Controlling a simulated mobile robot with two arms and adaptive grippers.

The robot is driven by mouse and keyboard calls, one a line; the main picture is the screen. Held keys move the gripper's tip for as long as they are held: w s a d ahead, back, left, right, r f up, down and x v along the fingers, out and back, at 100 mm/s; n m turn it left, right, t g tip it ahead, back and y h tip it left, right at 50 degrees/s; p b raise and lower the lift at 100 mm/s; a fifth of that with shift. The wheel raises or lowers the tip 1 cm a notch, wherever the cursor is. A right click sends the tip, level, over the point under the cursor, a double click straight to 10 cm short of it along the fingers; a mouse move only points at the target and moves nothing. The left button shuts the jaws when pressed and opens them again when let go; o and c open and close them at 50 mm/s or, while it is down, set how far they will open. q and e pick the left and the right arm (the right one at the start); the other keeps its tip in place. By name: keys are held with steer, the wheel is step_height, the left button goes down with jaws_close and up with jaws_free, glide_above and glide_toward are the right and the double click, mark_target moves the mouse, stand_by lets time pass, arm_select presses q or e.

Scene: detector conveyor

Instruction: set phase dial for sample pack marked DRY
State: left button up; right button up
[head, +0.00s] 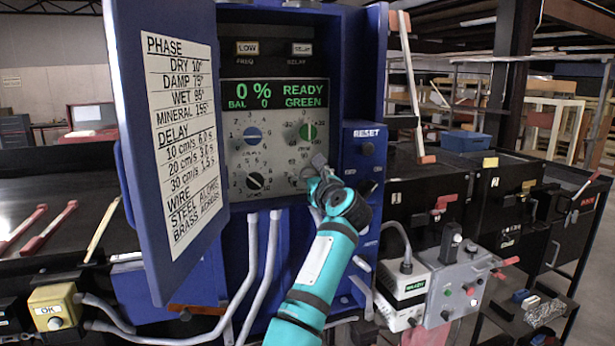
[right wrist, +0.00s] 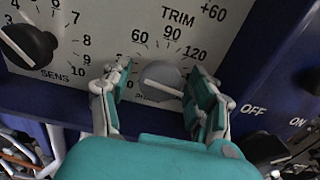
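The phase dial (right wrist: 163,77) is a grey knob with a white pointer line, low on the panel under TRIM, with 60, 90 and 120 around it. The line runs slightly down to the right; I cannot tell which end points. My right gripper (right wrist: 160,85) is open, one finger on each side of the dial, with a gap on the left. In the head view the right gripper (head: 318,172) covers the dial. The door card (head: 180,130) lists PHASE, with DRY apparently at 10°. No pack marked DRY is visible. My left gripper is not in view.
The blue cabinet's open door (head: 165,150) stands left of the panel. The display (head: 275,94) reads 0 %, READY, BAL 0, GREEN. The black SENS knob (right wrist: 28,45) is left of the gripper. A RESET strip (head: 366,134) and OFF/ON switch (right wrist: 262,148) are on the right.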

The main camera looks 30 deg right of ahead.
steer(key=shift+w, duration=0.1)
steer(key=c, duration=0.4)
steer(key=shift+f, duration=0.1)
steer(key=c, duration=0.7)
